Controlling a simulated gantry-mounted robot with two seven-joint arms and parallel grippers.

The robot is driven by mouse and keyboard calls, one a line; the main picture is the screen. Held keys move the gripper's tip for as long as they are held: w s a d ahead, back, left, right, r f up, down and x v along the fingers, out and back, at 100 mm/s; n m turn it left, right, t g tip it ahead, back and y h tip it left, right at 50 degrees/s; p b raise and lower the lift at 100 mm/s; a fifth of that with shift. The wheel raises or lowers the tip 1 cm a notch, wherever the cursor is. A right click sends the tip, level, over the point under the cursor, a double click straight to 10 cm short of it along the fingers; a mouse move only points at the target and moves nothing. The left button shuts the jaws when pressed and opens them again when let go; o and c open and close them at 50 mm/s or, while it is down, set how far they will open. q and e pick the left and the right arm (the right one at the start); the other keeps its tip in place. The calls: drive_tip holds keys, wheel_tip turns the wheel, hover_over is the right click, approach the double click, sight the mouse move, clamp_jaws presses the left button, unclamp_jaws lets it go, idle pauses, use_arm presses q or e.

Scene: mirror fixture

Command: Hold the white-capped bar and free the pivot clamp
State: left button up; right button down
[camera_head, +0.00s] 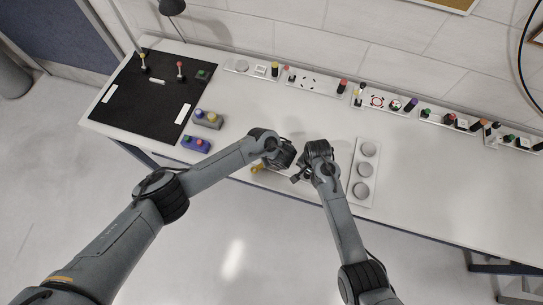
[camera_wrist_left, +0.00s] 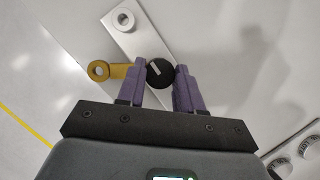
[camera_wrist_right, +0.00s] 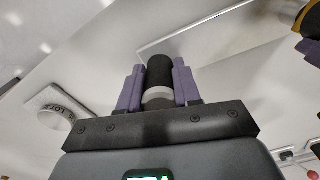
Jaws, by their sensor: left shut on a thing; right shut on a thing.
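In the left wrist view, my left gripper (camera_wrist_left: 160,82) has its purple fingers on both sides of a round black knob (camera_wrist_left: 158,72) with a white line, likely the pivot clamp. A yellow arm with a ring end (camera_wrist_left: 98,71) reaches left from the knob, over a silver plate (camera_wrist_left: 138,38). In the right wrist view, my right gripper (camera_wrist_right: 158,85) is shut on a black bar (camera_wrist_right: 159,70) with a white band or cap (camera_wrist_right: 157,97) low between the fingers. In the head view both grippers are close together, and their wrists hide most of the fixture.
A pale panel with round dials (camera_head: 361,170) stands just right of my right gripper. Rows of small controls (camera_head: 375,102) line the back of the white table (camera_head: 440,200).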

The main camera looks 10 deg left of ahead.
use_arm(q)
drive_tip(key=o, duration=1)
drive_tip(key=shift+o, duration=0.2)
drive_tip(key=shift+r, duration=0.1)
drive_tip(key=v, duration=1.1)
drive_tip(key=shift+s+d+r, duration=0.2)
drive_tip(key=shift+r, duration=0.15)
drive_tip(key=shift+c, duration=0.2)
